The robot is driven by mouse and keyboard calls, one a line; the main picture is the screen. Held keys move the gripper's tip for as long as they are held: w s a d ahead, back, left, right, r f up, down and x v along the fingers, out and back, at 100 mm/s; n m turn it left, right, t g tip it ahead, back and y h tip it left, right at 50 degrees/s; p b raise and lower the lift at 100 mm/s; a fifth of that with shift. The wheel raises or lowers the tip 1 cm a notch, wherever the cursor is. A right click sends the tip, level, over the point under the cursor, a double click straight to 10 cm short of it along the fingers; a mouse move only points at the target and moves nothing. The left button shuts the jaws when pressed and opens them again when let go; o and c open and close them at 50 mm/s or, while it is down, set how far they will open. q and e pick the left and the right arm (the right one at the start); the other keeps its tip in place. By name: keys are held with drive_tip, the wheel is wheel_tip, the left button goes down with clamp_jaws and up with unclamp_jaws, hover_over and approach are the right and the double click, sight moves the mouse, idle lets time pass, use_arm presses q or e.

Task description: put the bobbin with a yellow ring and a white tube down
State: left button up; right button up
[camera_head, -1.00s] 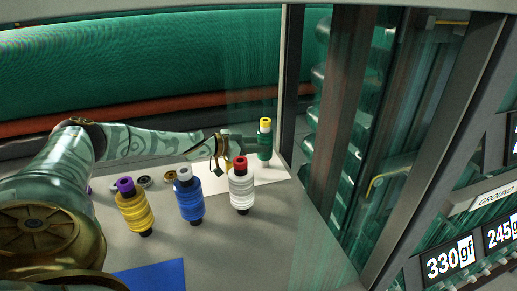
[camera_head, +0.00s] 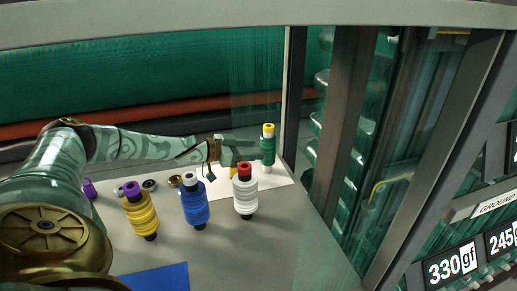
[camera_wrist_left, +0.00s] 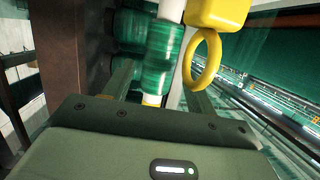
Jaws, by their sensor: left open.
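The bobbin with a yellow ring and a white tube (camera_head: 268,148) has green thread and stands upright at the far right of the table, by the far corner of a white sheet (camera_head: 275,178). In the left wrist view the green bobbin (camera_wrist_left: 160,55) shows between the fingers, with white tube at both ends of the thread. My left gripper (camera_head: 250,150) is open, reaching in from the left with its fingers about the bobbin. Whether a finger touches it I cannot tell. The bobbin's foot is partly hidden in the head view. My right gripper is not in view.
Bobbins in yellow (camera_head: 140,215), blue (camera_head: 194,204) and white (camera_head: 245,195) stand in a row in front of the arm. A yellow object with a loop (camera_wrist_left: 205,55) is close beside the gripper. A blue sheet (camera_head: 155,278) lies at the front. A dark post (camera_head: 335,130) rises beyond the right edge.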

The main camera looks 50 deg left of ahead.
use_arm(q)
drive_tip(key=p+v, duration=0.1)
drive_tip(key=v, duration=0.7)
drive_tip(key=shift+s, duration=0.25)
drive_tip(key=shift+a+r, duration=0.1)
drive_tip(key=shift+r, duration=0.05)
